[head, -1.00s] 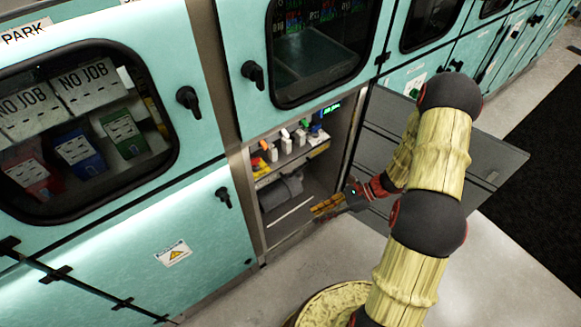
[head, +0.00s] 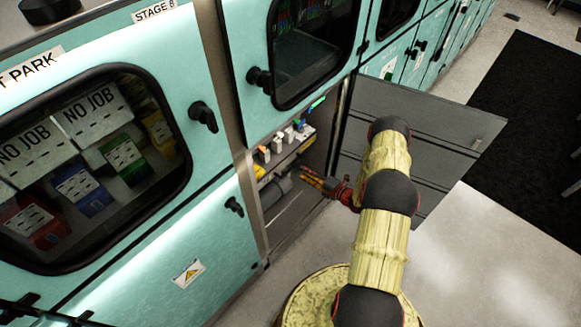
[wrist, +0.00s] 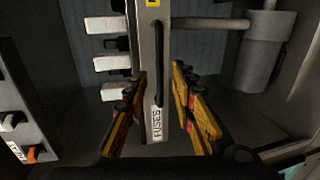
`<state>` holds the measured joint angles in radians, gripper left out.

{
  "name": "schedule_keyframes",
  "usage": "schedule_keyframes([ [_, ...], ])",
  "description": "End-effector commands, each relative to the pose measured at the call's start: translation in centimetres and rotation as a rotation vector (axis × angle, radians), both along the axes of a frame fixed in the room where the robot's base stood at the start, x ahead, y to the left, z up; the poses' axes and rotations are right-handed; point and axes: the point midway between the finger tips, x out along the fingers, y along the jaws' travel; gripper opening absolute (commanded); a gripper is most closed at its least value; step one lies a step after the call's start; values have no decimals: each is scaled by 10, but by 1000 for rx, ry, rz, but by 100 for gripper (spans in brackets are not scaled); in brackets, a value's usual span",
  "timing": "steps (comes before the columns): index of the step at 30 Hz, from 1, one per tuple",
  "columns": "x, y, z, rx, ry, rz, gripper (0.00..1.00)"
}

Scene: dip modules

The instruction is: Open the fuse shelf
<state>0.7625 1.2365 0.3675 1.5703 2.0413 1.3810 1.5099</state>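The fuse shelf (wrist: 147,60) is a narrow light-grey front with a FUSES label (wrist: 157,122) and a long black handle (wrist: 158,62). In the wrist view it runs upright in the picture, between my fingers. In the head view the shelf (head: 286,160) sits inside the lower compartment, below a row of coloured switches. My gripper (wrist: 160,108) is open, with one yellow-and-black finger on each side of the shelf front. I cannot tell if either finger touches it. In the head view my gripper (head: 314,181) reaches into the compartment opening.
The grey compartment door (head: 432,135) stands open to the right, behind my arm. A grey cylinder (wrist: 262,50) is inside the compartment. White switches (wrist: 107,62) line the other side in the wrist view. Teal cabinets (head: 150,250) stand at left; the floor (head: 480,260) at right is clear.

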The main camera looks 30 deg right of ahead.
Motion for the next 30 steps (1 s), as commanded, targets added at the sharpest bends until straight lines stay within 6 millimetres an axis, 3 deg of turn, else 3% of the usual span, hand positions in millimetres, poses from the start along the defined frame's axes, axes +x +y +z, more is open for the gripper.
schedule_keyframes([
  [5, 10, 5, -2, 29, 11, -2, 26],
  [18, 64, 25, -15, 27, 11, -1, 26],
  [30, 72, 28, -15, 27, 10, -2, 26],
])
